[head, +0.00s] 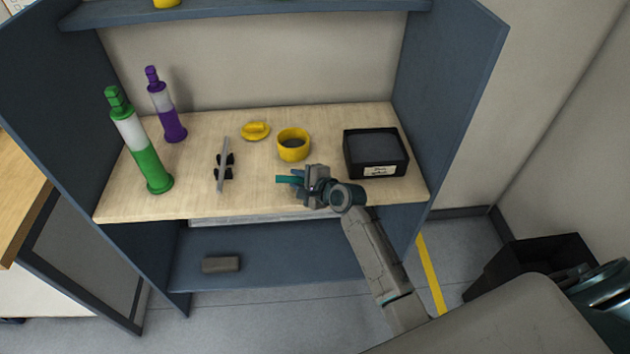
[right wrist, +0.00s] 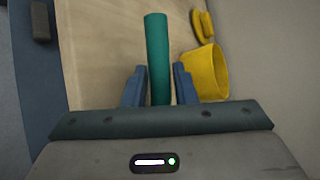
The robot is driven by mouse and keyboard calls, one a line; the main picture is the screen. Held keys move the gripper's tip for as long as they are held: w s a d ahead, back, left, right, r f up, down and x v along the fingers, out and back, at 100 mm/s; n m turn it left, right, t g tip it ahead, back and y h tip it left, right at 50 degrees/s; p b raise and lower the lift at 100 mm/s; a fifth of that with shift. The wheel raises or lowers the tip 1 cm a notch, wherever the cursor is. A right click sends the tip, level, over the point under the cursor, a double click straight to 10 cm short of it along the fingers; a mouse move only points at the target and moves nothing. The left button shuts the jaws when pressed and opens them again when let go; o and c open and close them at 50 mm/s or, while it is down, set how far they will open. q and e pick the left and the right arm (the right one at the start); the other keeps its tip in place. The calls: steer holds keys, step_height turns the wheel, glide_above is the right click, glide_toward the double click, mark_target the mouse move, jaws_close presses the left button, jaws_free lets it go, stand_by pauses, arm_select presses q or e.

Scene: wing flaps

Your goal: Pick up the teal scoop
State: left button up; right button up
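The teal scoop (head: 286,179) shows in the head view as a short teal bar sticking out to the left of my right gripper (head: 301,181), over the front of the wooden shelf. In the right wrist view its long teal handle (right wrist: 157,55) runs between the two blue fingers of my right gripper (right wrist: 159,72). The fingers lie close on both sides of the handle; whether they touch it I cannot tell. The rest of the scoop is hidden by the gripper. My left gripper is not in view.
Behind the gripper stand a yellow mug (head: 293,146) and a black bin (head: 375,153). A yellow object (head: 255,131), a grey bar with black clips (head: 223,166), a green bottle (head: 140,145) and a purple bottle (head: 166,108) are farther left. Cabinet walls (head: 440,100) flank the shelf.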

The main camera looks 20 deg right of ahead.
mark_target(300, 179)
jaws_close()
steer(key=shift+r, duration=0.15)
steer(key=shift+r+b, duration=0.35)
steer(key=shift+r, duration=0.3)
steer(key=shift+s+d+r+b, duration=0.1)
steer(key=shift+s+r+b, duration=0.15)
steer(key=shift+r, duration=0.25)
steer(key=shift+s+d+r+b, duration=0.1)
steer(key=shift+r+b, duration=0.1)
steer(key=shift+r, duration=0.25)
steer(key=s+d+r+b, duration=0.1)
steer(key=s+d, duration=0.1)
steer(key=s, duration=0.5)
steer(key=s+d+b, duration=0.2)
steer(key=s, duration=0.5)
steer(key=shift+s+d+r, duration=0.25)
steer(key=shift+s+r, duration=0.1)
